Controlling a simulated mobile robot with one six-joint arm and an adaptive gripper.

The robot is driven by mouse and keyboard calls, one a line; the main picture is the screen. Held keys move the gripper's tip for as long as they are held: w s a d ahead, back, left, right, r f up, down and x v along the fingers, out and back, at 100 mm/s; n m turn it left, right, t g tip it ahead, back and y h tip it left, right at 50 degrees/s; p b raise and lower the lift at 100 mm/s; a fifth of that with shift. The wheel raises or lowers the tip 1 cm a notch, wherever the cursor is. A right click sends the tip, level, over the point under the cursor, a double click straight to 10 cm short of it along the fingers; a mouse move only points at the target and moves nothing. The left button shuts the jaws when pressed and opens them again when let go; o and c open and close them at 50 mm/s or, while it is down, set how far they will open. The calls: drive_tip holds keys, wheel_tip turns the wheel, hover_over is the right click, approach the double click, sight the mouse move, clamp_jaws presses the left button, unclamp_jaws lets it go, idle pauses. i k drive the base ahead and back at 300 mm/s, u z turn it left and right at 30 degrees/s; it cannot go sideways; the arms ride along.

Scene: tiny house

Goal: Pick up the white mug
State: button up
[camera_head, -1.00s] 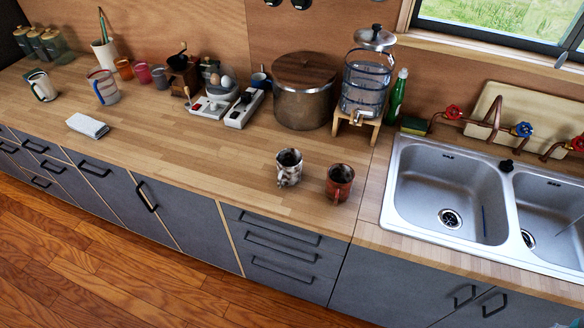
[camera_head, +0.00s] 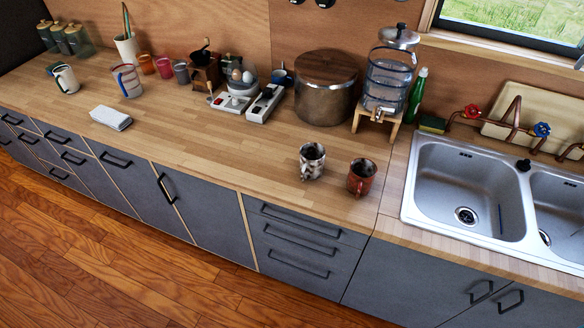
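A white mug (camera_head: 65,79) with a dark handle stands upright at the far left of the wooden counter (camera_head: 215,145). A white mug with dark mottled patches (camera_head: 312,162) stands near the counter's front edge, left of a red-brown mug (camera_head: 361,178). A pale mug with red and blue stripes (camera_head: 128,82) stands right of the far-left mug. I cannot tell which of the whitish ones is the task's mug. My gripper is not in view.
A large lidded pot (camera_head: 325,100) and a glass water dispenser (camera_head: 389,78) stand at the back. A double sink (camera_head: 410,215) is at the right. The counter between cloth and mottled mug is clear.

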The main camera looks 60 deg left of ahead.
sight(312, 155)
drive_tip(key=z, duration=0.05)
drive_tip(key=k, duration=1.85)
drive_tip(key=u, duration=1.3)
drive_tip(key=i, duration=1)
drive_tip(key=u, duration=0.1)
